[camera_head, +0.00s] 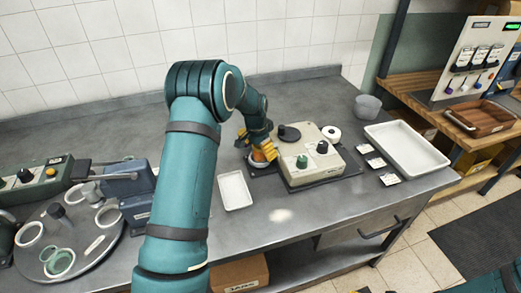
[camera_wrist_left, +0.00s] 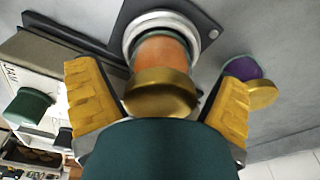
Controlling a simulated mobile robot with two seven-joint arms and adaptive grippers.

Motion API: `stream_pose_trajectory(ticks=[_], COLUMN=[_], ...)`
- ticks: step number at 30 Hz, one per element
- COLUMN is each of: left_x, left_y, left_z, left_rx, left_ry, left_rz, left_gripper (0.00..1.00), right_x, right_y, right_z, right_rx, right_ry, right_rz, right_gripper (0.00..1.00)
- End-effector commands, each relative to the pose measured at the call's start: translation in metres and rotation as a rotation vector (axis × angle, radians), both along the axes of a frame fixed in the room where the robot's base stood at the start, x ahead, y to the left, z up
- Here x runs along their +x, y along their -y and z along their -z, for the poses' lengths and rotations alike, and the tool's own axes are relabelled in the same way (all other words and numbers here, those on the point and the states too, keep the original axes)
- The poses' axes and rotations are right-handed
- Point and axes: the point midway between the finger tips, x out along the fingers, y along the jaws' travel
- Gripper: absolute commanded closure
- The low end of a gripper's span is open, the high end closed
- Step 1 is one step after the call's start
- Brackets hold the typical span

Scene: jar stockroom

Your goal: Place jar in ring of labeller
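The jar, with orange contents (camera_wrist_left: 160,52) and a gold lid (camera_wrist_left: 162,92), stands with its base in the pale metal ring (camera_wrist_left: 133,34) of the labeller. In the head view, the orange jar (camera_head: 258,156) shows partly below my left gripper (camera_head: 262,147), at the left side of the cream labeller (camera_head: 318,170). In the wrist view, my left gripper's yellow fingers (camera_wrist_left: 158,95) are spread on both sides of the jar, with narrow gaps. The gripper is open. My right gripper is not in view.
A second jar, with purple contents (camera_wrist_left: 241,68) and a gold lid, stands close beside one finger. A small white tray (camera_head: 235,190) lies left of the labeller. A large white tray (camera_head: 440,166), label cards (camera_head: 375,162) and a grey bowl (camera_head: 367,106) are right of it.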

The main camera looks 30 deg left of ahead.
Motion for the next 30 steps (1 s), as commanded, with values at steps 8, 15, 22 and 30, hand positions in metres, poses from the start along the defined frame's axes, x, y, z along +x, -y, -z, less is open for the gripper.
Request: stream_pose_trajectory(ticks=[8, 15, 22, 30], left_x=[0.0, -0.004, -0.011, -0.015], left_y=[0.0, -0.002, -0.003, -0.005], left_z=[-0.006, -0.045, -0.091, -0.12], left_rx=[0.0, 0.0, 0.0, 0.0], left_ry=[0.001, 0.004, 0.004, 0.001], left_rz=[0.0, -0.001, 0.0, 0.0], left_gripper=[0.07, 0.07, 0.07, 0.07], right_x=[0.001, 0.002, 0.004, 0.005], right_y=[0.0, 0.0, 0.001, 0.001], right_z=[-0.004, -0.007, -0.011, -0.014], right_rx=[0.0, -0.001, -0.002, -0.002], right_ry=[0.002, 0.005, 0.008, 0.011], right_rz=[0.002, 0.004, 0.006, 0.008], right_gripper=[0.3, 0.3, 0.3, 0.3])
